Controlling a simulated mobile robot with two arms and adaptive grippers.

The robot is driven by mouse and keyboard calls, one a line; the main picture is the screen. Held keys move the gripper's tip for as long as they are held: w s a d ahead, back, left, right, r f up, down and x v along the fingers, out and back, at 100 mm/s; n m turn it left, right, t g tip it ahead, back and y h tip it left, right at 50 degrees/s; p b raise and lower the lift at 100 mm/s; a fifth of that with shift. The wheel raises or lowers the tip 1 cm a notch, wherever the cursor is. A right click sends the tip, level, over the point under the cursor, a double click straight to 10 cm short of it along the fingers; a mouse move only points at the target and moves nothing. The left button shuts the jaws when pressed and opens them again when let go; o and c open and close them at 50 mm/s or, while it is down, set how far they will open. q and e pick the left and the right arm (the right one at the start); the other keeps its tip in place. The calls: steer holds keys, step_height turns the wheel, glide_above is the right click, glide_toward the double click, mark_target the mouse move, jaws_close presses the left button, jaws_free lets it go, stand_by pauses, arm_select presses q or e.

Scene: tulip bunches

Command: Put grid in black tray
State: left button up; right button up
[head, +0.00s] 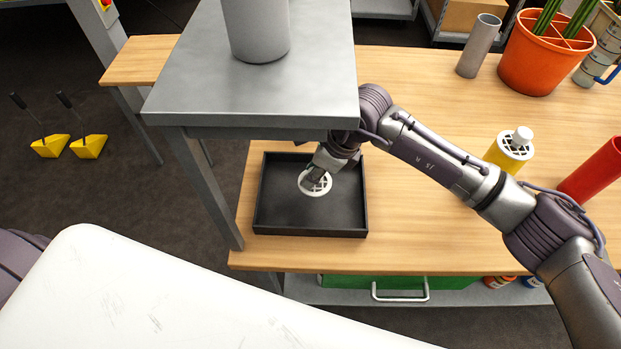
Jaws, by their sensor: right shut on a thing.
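The black tray (310,233) sits on the wooden table, partly under the grey raised shelf. A round white grid (325,187) is over the tray's inside, near its middle. My right gripper (314,183) reaches in from the right under the shelf edge and is shut on the grid. I cannot tell whether the grid touches the tray floor. Part of my right wrist is hidden by the shelf. My left gripper is out of view.
The grey shelf (270,92) bears a grey cylinder (257,28) and overhangs the tray's back. To the right stand a yellow container with a white grid top (507,152), a red cylinder (595,172) and an orange divided pot (535,62). A green drawer (350,283) lies below the table.

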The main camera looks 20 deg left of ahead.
steer(key=shift+a+f, duration=0.3)
steer(key=shift+f, duration=0.1)
step_height(320, 180, down, 3)
steer(key=shift+s+f+p, duration=0.1)
steer(key=shift+f+p, duration=0.05)
steer(key=shift+p, duration=0.4)
steer(key=shift+f, duration=0.3)
steer(key=o, duration=0.9)
steer(key=shift+d, duration=0.1)
steer(key=shift+o, duration=0.2)
steer(key=shift+r, duration=0.1)
steer(key=shift+r, duration=0.15)
steer(key=b+v, duration=0.1)
steer(key=v, duration=1)
steer(key=shift+d+r+b, duration=0.25)
steer(key=shift+r+b, duration=0.1)
